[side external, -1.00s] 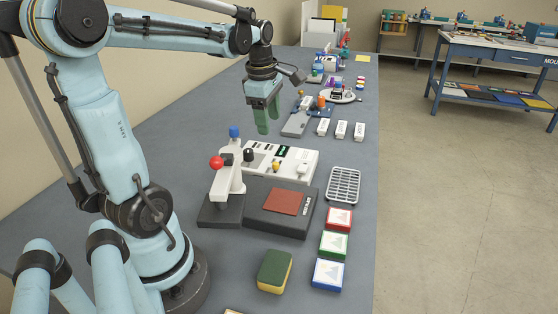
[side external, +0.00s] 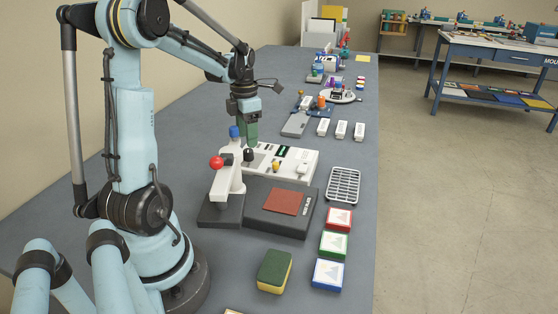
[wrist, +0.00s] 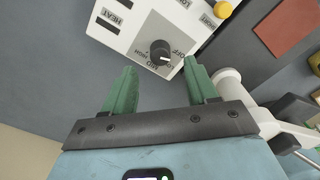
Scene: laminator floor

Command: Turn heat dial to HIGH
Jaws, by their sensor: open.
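The heat dial is a round black knob (wrist: 161,52) on a white control panel (wrist: 127,38), near a HEAT label in the wrist view. Small OFF, MID and HIGH markings surround it. Its pale pointer mark appears to face right, toward OFF, but it is small. In the side view the knob (side external: 249,155) stands on the panel (side external: 300,160) near its left end. My gripper (side external: 251,144) points down just above the knob. In the wrist view its green fingers (wrist: 161,70) are apart and empty, with the knob between and slightly beyond their tips.
A white press with a red ball handle (side external: 216,162) and a blue-topped post (side external: 235,132) stand close to my gripper. A yellow knob (side external: 276,166) is on the same panel. A dark laminator with a red plate (side external: 283,202) lies in front. The bench's left side is clear.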

